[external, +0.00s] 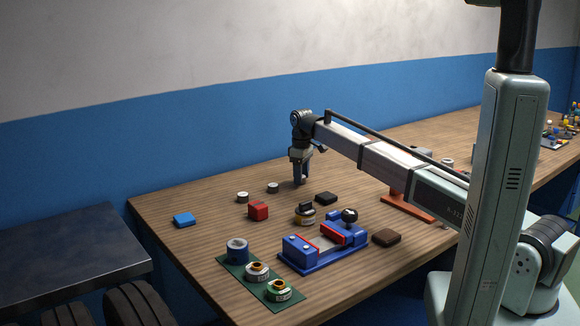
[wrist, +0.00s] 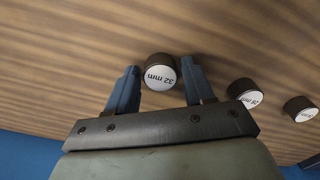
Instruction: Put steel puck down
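In the wrist view a dark round puck (wrist: 160,73) with a white top marked "32 mm" sits on the wooden table, between the tips of my gripper (wrist: 160,75). The blue-grey fingers stand apart, with a narrow gap showing on either side of the puck. In the external view my gripper (external: 301,179) points down at the far side of the table, its tips low over the wood. The puck between the fingers cannot be made out there. I cannot tell which puck is the steel one.
Two similar pucks (external: 242,197) (external: 273,188) stand left of my gripper. A red block (external: 258,210), a blue block (external: 184,220), a dark block (external: 326,197) and a blue vise-like fixture (external: 300,251) lie nearer. A green board (external: 233,274) holds round parts at the front.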

